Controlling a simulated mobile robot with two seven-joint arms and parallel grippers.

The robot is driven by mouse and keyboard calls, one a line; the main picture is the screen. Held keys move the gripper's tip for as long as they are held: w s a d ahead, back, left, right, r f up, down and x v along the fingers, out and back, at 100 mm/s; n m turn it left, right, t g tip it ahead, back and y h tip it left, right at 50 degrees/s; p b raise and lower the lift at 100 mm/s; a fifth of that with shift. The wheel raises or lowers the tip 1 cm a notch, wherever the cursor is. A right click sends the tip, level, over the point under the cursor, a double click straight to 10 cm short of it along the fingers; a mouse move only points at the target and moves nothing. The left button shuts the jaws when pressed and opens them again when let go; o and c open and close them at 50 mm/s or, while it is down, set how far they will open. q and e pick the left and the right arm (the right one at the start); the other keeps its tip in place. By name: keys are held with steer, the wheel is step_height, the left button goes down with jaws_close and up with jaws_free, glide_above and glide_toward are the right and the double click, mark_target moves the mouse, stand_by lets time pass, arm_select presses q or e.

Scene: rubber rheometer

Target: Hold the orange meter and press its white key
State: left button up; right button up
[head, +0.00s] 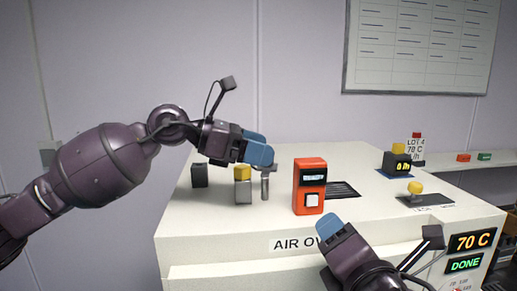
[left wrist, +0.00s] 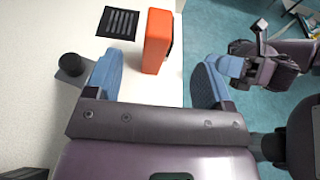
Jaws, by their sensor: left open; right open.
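The orange meter (head: 298,190) stands upright on the white top of the oven, with a dark display above its white key (head: 313,200). The key faces the front. My left gripper (head: 258,152) is open, left of the meter and above the top in the head view. In the left wrist view the orange meter (left wrist: 155,38) lies ahead between the spread blue fingers of my left gripper (left wrist: 160,70), apart from both. My right gripper (head: 330,230) is at the front edge, below and right of the meter; its jaw gap is hard to see.
Left of the meter stand a dark block (head: 199,176), a grey block with a yellow top (head: 243,192) and a metal post (head: 265,187). A black vent (head: 343,189) lies behind the meter. A yellow knob (head: 415,187) and a timer (head: 397,165) stand at right.

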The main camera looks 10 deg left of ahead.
mark_target(303, 160)
arm_select(q)
steer(key=x, duration=1.1)
steer(key=shift+s+f, duration=0.1)
steer(key=c, duration=1.1)
arm_select(e)
jaws_close()
stand_by(0.9)
